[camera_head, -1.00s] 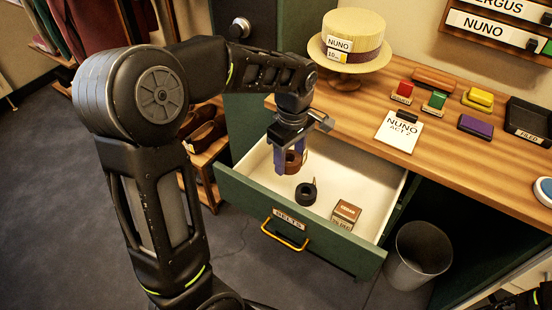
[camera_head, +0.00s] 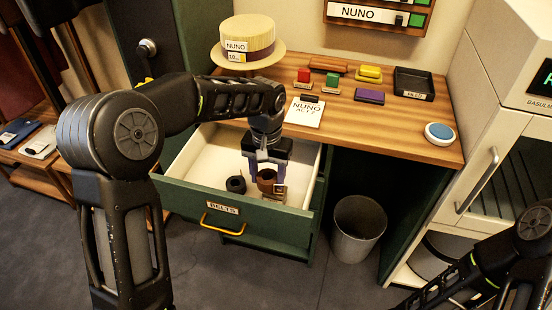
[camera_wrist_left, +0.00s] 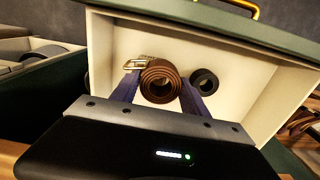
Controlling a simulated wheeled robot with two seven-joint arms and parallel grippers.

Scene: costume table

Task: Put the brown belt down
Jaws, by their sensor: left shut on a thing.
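The brown belt (camera_head: 266,182) is a coil between the fingers of my left gripper (camera_head: 266,172), low inside the open drawer (camera_head: 200,152). In the left wrist view the brown belt (camera_wrist_left: 160,82) shows end-on as a spiral, with its metal buckle (camera_wrist_left: 136,63) to its left. My left gripper (camera_wrist_left: 158,92) is shut on it. I cannot tell whether the belt touches the drawer floor. A black coiled belt (camera_head: 236,184) lies beside it, to the left in the head view. My right gripper is out of frame.
The drawer front bears a "BELTS" label (camera_head: 222,208) and a yellow handle (camera_head: 221,226). The wooden counter (camera_head: 340,115) above holds a straw hat (camera_head: 248,42), a note card (camera_head: 304,112) and coloured blocks. A grey bin (camera_head: 358,229) stands right of the drawer.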

